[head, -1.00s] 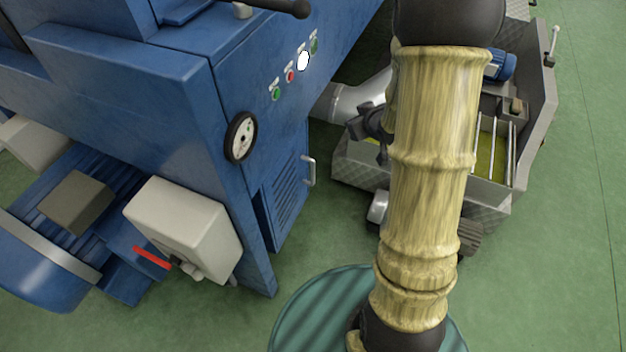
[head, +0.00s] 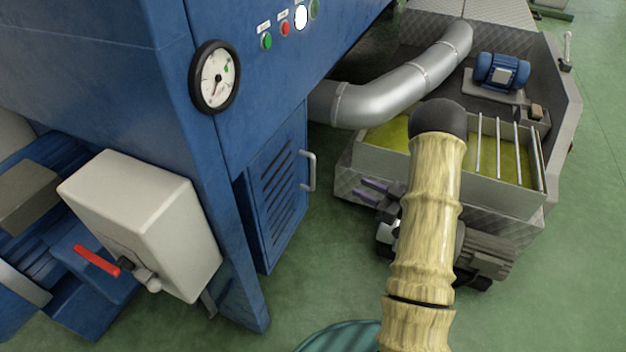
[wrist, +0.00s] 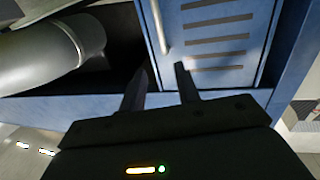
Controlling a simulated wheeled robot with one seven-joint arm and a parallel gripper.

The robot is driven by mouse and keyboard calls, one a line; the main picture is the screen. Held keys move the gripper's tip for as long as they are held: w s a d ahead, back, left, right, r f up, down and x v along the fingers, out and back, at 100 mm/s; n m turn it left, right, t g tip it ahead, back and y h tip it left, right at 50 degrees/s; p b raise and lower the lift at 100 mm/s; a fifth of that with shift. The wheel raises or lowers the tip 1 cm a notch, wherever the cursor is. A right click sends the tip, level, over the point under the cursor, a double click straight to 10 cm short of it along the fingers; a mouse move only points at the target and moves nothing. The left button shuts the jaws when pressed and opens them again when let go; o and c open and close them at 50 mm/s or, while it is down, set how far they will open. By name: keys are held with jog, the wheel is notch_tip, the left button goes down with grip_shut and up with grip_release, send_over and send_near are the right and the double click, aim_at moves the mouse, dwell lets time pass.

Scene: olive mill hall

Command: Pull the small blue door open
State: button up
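The small blue door (head: 262,208) with dark louvre slots is low on the side of the blue machine. It looks shut or nearly so. Its silver bar handle (head: 311,171) stands upright along its right edge. The door (wrist: 229,22) and handle (wrist: 158,28) also show in the wrist view. My gripper (head: 365,187) is to the right of the handle in the head view, apart from it. In the wrist view my gripper (wrist: 161,68) is open, its two fingers apart and nothing between them. The handle's near end lies just beyond the fingertips, roughly between them.
A silver pipe (head: 405,84) runs from the machine above the gripper. A metal trough unit (head: 450,188) with a blue motor (head: 501,71) stands close on the right. A pale switch box (head: 150,218) with a red lever is at left. Green floor is clear before the door.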

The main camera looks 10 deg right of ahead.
jog(key=shift+s+f, duration=0.1)
jog(key=shift+s, duration=0.1)
jog(key=b, duration=0.5)
send_over(313, 186)
jog(key=shift+w+d+f, duration=0.1)
jog(key=shift+d+f, duration=0.05)
jog(key=shift+d, duration=0.2)
jog(key=shift+w+a, duration=0.3)
grip_shut()
